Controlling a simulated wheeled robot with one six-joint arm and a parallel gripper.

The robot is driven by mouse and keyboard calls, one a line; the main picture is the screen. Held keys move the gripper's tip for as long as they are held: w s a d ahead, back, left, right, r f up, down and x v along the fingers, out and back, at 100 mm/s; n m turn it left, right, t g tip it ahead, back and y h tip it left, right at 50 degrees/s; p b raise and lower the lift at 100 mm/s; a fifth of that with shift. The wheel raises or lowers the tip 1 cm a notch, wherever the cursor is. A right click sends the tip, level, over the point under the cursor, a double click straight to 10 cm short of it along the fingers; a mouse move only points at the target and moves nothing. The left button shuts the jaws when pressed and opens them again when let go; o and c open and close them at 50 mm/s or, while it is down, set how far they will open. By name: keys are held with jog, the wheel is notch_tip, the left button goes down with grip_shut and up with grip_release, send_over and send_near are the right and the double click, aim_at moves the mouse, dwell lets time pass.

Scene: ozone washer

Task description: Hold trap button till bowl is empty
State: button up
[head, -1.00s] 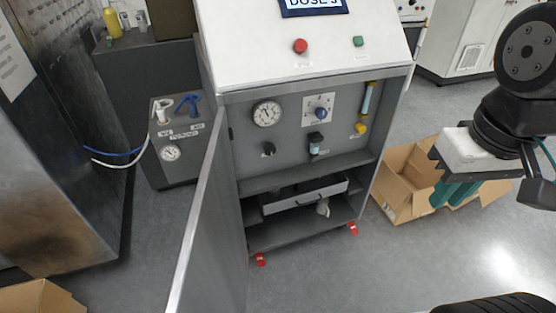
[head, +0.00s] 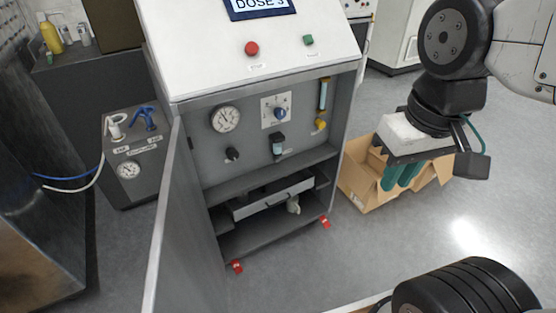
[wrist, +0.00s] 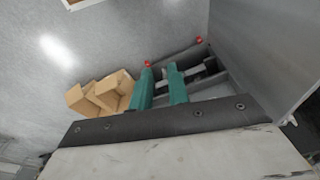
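The open grey cabinet (head: 333,180) holds a small unit with a black top and a pale bluish bowl (head: 277,150) on its back panel in the head view. This looks like the trap. Its button and the level in the bowl are too small to make out. My gripper (head: 401,178) has green fingers and hangs to the right of the cabinet, in front of a cardboard box and apart from the trap. In the wrist view my gripper (wrist: 160,86) shows a gap between its two fingers, with nothing held.
The cabinet door (head: 168,225) stands open at the left. A gauge (head: 225,118), a blue-knobbed dial (head: 280,114) and a black knob (head: 232,154) sit near the trap. A drawer (head: 272,195) is below. A cardboard box (head: 358,180) lies on the floor at right.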

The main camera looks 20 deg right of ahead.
grip_shut()
dwell(1.6)
